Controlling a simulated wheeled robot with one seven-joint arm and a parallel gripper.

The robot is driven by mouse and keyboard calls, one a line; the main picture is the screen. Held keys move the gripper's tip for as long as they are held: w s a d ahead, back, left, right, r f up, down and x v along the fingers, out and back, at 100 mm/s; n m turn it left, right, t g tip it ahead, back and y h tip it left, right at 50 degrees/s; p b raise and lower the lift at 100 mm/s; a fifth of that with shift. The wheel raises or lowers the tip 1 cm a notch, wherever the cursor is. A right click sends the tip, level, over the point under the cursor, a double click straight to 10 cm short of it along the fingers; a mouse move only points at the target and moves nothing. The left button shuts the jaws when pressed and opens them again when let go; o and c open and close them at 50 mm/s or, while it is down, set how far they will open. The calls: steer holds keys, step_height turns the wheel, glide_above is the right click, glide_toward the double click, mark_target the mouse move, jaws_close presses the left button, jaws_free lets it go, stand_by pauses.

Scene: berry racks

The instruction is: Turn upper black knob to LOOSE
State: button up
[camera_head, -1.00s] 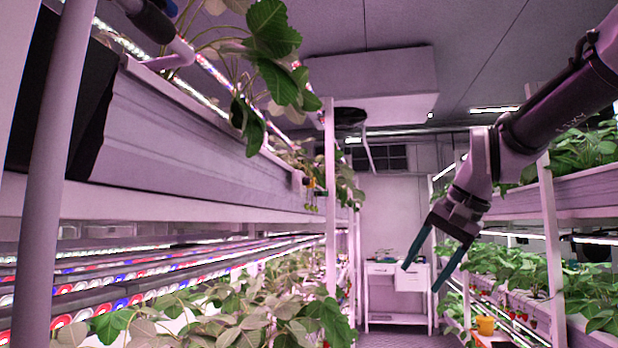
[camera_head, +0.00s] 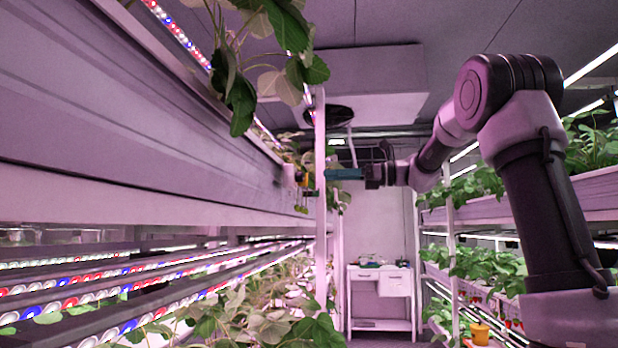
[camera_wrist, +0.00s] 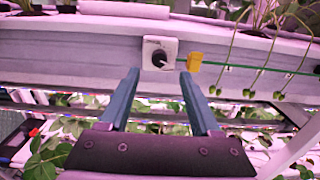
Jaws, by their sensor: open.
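The black knob (camera_wrist: 159,58) sits on a pale square plate (camera_wrist: 148,47) on the side of the upper planter trough in the wrist view. A pale pointer mark on it points to the lower right. My gripper (camera_wrist: 158,75) is open, and its two teal fingers reach toward the knob, one on each side just below it. I cannot tell whether they touch the plate. In the head view my gripper (camera_head: 345,173) points left at the trough beside the white post. The knob is too small to make out there.
A yellow block (camera_wrist: 194,62) with a green rod (camera_wrist: 240,70) is right of the knob, close to the right finger. Green berries hang nearby. A white post (camera_head: 320,190) stands beside my gripper. The aisle toward the white cabinet (camera_head: 380,285) is clear.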

mark_target(299, 177)
steer(key=w+a, duration=0.1)
steer(key=a, duration=0.6)
steer(key=shift+w, duration=0.15)
jaws_close()
